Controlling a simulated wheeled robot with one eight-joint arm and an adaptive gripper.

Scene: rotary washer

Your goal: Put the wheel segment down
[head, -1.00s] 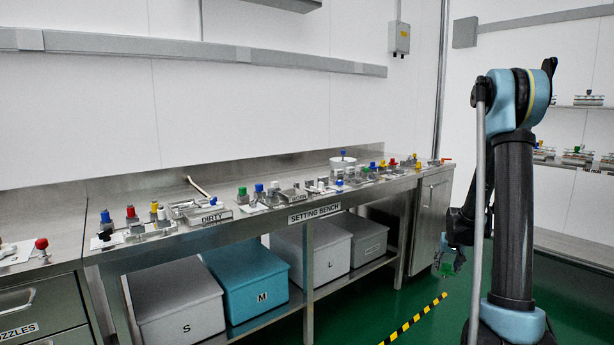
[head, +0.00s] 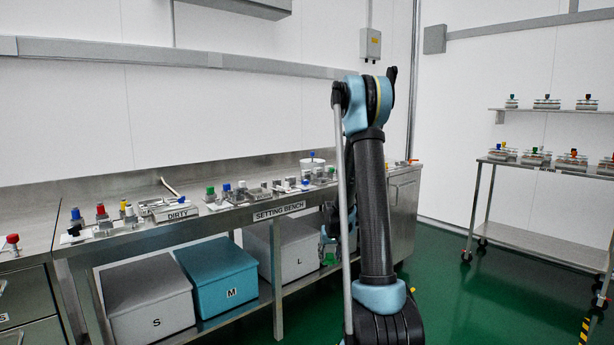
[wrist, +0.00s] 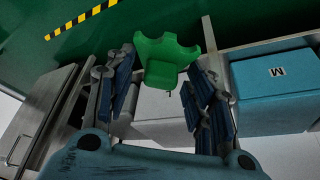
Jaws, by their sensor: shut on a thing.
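The wheel segment (wrist: 166,62) is a green piece with a scalloped, lobed edge, seen in the wrist view. My gripper (wrist: 160,78) is shut on it, with one blue-padded finger at each side. In the head view my gripper (head: 328,246) hangs low in front of the setting bench (head: 280,207), left of my arm column. A small bit of green (head: 329,259) shows there; the rest of the segment is hidden or too small to make out.
Lidded boxes marked S (head: 150,297), M (head: 222,277) and L (head: 290,247) stand on the bench's lower shelf. Knobbed parts and a DIRTY tray (head: 178,214) crowd the bench top. A wheeled trolley (head: 545,243) stands at right. Green floor between is clear.

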